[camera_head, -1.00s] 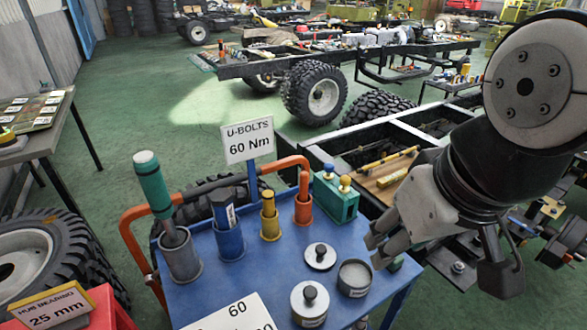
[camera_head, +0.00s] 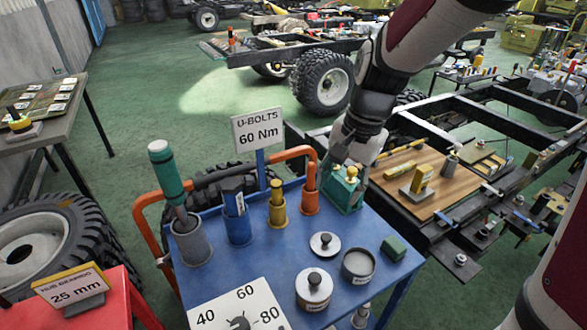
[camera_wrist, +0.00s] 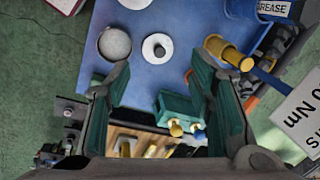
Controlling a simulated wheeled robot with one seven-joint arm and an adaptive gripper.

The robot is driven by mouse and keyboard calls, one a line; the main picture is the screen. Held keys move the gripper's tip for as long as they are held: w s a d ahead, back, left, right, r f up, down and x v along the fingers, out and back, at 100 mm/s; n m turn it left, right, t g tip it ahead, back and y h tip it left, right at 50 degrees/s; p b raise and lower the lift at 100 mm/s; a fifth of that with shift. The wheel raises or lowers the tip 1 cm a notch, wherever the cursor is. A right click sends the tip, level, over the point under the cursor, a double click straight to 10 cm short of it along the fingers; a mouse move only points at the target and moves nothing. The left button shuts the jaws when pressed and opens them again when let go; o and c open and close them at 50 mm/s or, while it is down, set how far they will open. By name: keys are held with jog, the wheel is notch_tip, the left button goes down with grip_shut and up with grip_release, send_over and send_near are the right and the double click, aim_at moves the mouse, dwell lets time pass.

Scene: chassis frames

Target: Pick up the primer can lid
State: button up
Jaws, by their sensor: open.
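A loose round metal lid with a dark knob (camera_head: 324,244) lies flat on the blue cart top. It also shows in the wrist view (camera_wrist: 157,50), ahead of the fingers near the picture's middle. An open grey can (camera_head: 358,266) stands beside it, apart from it, and shows in the wrist view (camera_wrist: 114,44). A lidded can (camera_head: 313,291) with a similar knob stands nearer the front. Their labels are too small to read. My gripper (camera_wrist: 160,68) is open and empty, above the cart's far right side; its fingertips are hard to make out in the head view.
A green block with knobbed pegs (camera_head: 344,190) stands below my gripper. Orange, yellow, blue and grey holders line the back left, with a tall green-handled tool (camera_head: 168,175). A small green block (camera_head: 393,248) lies at the right edge. The U-BOLTS sign (camera_head: 258,130) stands behind.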

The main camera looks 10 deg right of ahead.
jog(key=w+d+f+m+g+h, duration=0.15)
jog(key=w+f+m, duration=0.45)
jog(key=f, duration=0.6)
jog(key=n, duration=0.1)
send_over(326, 237)
jog(key=f, duration=0.8)
jog(key=shift+w+d+f+p, duration=0.1)
jog(key=shift+w+d+p, duration=0.1)
jog(key=shift+p, duration=0.15)
jog(key=shift+s+a+f, duration=0.15)
jog(key=shift+f, duration=2.6)
grip_shut()
